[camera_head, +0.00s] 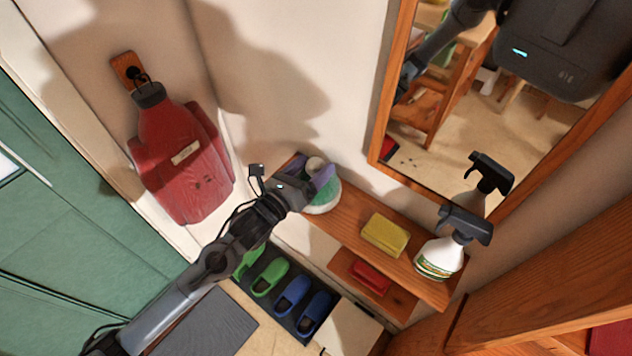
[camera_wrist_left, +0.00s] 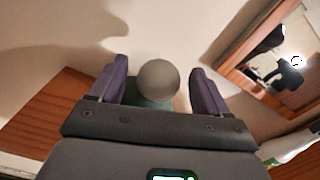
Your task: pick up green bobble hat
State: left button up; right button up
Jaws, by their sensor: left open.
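The green bobble hat (camera_head: 326,196) sits at the left end of the wooden shelf, with a pale brim and a grey bobble on top. My left gripper (camera_head: 319,173) is at the hat, its purple fingers open on either side of the bobble. In the left wrist view the grey bobble (camera_wrist_left: 158,81) lies between the two spread fingers, with a little green hat below it. The gripper hides part of the hat. My right gripper does not show.
A yellow sponge (camera_head: 384,235) and a white spray bottle (camera_head: 447,246) stand further right on the shelf (camera_head: 347,217). A red item (camera_head: 369,278) lies on a lower shelf. A mirror (camera_head: 455,150) hangs behind. A red bag (camera_head: 180,155) hangs left. Green and blue shoes (camera_head: 291,297) are below.

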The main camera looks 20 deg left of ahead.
pick_arm(q)
jog(key=shift+w+d, duration=0.2)
jog(key=shift+w, duration=0.5)
jog(key=c, duration=1.4)
jog(key=shift+r, duration=0.15)
